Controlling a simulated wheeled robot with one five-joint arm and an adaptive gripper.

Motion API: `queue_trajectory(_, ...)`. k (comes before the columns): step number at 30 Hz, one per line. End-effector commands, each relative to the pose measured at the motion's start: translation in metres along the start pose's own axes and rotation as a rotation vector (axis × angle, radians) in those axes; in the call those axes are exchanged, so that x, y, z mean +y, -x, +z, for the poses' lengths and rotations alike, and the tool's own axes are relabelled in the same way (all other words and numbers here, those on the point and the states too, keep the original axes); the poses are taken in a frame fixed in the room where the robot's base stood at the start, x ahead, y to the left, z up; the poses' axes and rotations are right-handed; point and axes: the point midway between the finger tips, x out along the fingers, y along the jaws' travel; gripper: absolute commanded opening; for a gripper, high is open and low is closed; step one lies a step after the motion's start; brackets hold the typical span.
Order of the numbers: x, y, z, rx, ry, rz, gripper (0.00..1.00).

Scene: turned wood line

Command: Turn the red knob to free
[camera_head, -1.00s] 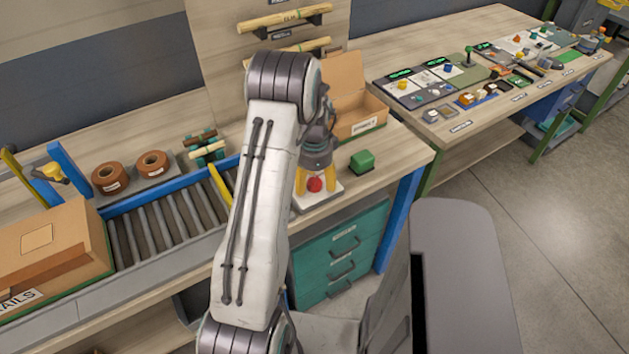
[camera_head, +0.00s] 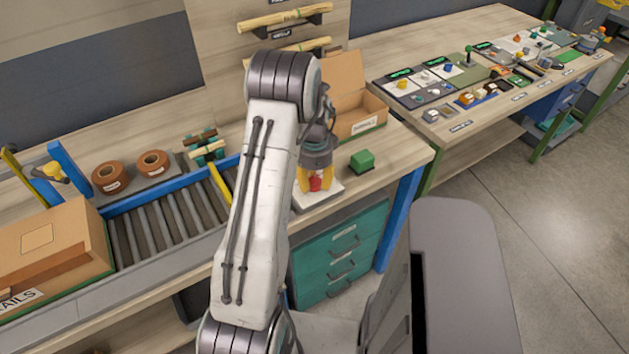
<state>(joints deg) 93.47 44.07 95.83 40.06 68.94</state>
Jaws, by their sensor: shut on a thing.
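The red knob (camera_head: 315,184) sits on a white plate (camera_head: 322,197) on the bench top, beside the conveyor. My gripper (camera_head: 315,180) points down over it, with its yellow fingers shut on the knob from both sides. The fingers hide part of the knob, and my arm covers the left part of the plate. Which way the knob points and any marking for free are too small or hidden to read.
An open cardboard box (camera_head: 360,112) stands behind. The roller conveyor (camera_head: 165,222) and a cardboard box (camera_head: 50,250) are to the left. A second bench (camera_head: 480,55) with panels stands at the right.

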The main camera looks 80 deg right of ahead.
Motion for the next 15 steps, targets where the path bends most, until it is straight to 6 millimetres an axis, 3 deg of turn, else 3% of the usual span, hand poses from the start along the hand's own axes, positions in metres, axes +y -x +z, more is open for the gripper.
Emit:
queue_trajectory(8, 0.0001, -0.0029, -0.0001, 0.000, 0.064, 0.000, 0.06)
queue_trajectory(15, 0.0002, -0.0043, -0.0001, 0.000, 0.238, 0.001, 0.06)
